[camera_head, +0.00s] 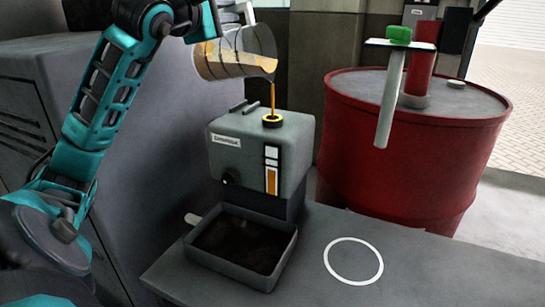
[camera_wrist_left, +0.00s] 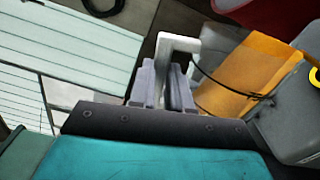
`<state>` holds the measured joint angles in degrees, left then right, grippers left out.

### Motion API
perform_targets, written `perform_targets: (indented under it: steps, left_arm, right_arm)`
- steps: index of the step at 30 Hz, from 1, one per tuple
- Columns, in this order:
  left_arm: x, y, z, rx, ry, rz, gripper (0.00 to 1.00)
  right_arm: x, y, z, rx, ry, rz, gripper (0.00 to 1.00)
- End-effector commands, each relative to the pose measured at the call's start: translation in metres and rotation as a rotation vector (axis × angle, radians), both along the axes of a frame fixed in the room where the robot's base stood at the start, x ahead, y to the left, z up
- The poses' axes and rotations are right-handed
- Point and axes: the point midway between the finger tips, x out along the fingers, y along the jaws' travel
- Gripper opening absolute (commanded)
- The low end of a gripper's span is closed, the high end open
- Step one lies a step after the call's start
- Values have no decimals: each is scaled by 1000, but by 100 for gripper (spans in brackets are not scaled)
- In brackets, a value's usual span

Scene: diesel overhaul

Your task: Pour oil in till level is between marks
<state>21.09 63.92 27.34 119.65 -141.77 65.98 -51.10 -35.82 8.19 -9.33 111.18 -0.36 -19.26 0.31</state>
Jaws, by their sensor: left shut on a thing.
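A clear jug (camera_head: 235,54) of amber oil is tipped over the grey governor housing (camera_head: 262,145), its mouth to the right. A thin oil stream (camera_head: 273,95) falls into the yellow-rimmed filler opening (camera_head: 272,121). The sight gauge (camera_head: 272,170) on the housing front shows amber in its lower half and white above. The level's exact place against the marks is too small to tell. My left gripper (camera_wrist_left: 168,84) is shut on the jug's pale handle (camera_wrist_left: 180,43) in the left wrist view, the jug's orange side to the right. My right gripper is not in view.
A dark drip tray (camera_head: 243,243) sits below the housing on the grey bench (camera_head: 320,255). A white ring (camera_head: 353,261) marks clear bench at right. A red drum (camera_head: 410,140) with a green-topped piece (camera_head: 399,36) stands behind.

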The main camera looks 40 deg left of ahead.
Motion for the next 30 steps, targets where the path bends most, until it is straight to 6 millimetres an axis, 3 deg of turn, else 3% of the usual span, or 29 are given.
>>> perform_targets:
  steps: [30]
  left_arm:
    - [1,-8,8,62,10,2,0]
  right_arm:
    - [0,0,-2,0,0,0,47]
